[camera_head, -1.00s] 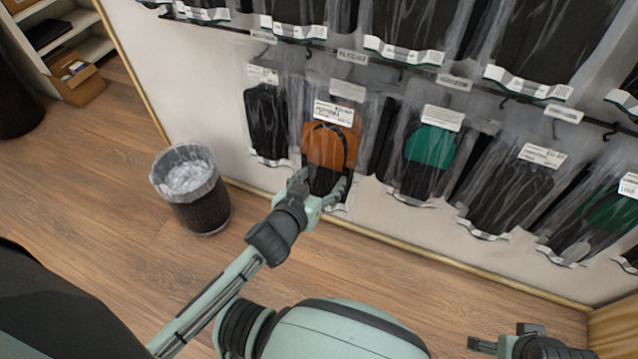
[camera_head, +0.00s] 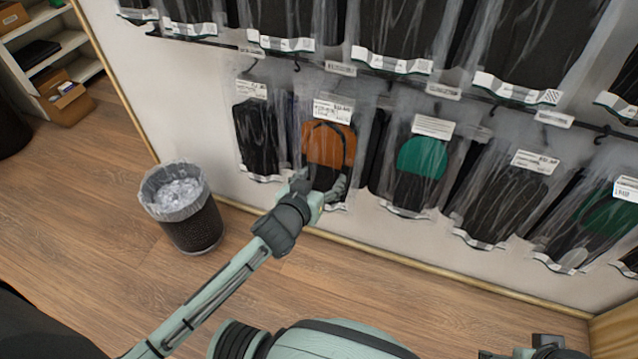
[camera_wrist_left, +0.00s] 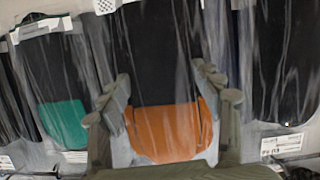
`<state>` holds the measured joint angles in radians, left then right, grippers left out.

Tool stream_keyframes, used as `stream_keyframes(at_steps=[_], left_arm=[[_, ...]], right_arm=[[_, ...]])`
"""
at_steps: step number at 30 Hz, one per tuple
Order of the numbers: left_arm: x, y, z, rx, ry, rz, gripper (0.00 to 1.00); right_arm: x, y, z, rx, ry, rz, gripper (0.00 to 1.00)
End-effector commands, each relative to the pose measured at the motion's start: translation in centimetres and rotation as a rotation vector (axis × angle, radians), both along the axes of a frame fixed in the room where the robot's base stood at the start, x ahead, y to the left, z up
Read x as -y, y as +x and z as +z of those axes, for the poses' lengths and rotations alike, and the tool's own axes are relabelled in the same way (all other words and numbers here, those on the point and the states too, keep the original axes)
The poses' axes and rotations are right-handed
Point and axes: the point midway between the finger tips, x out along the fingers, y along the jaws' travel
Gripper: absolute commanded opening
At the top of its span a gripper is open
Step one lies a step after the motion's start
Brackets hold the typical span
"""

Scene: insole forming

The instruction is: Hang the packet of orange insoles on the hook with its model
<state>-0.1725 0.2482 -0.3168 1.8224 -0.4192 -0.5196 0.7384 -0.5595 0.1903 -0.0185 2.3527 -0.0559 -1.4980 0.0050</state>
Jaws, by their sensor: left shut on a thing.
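The packet of orange insoles (camera_head: 330,146) is a clear bag with an orange and black insole and a white label. It hangs upright in front of the lower wall row, between a black packet (camera_head: 257,140) and a teal packet (camera_head: 422,157). My left gripper (camera_head: 320,183) is shut on its lower part. In the left wrist view the orange part (camera_wrist_left: 168,131) lies between the two fingers. A dark hook (camera_head: 297,66) shows up and left of the packet; I cannot tell whether the packet touches any hook. My right gripper (camera_head: 540,350) is cut off at the bottom edge.
A wire bin (camera_head: 192,228) with a clear liner stands on the wooden floor at the left. More black packets (camera_head: 400,35) hang above, and further packets (camera_head: 500,200) hang to the right. Shelves with a cardboard box (camera_head: 68,103) stand at the far left.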

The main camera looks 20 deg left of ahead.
Motion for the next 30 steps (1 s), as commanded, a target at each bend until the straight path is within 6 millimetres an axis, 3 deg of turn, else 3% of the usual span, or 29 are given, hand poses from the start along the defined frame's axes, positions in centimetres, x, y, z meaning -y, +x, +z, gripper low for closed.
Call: stream_keyframes(at_steps=[19, 30], left_arm=[[0.1, 2.5, -0.8, 0.0, -0.001, 0.0, 0.34], [0.1, 2.6, -1.0, 0.0, 0.0, 0.0, 0.34]], right_arm=[[0.1, -0.9, 2.0, 0.01, -0.008, -0.003, 0.86], [0.1, -0.9, 1.3, -0.002, -0.008, -0.003, 0.86]])
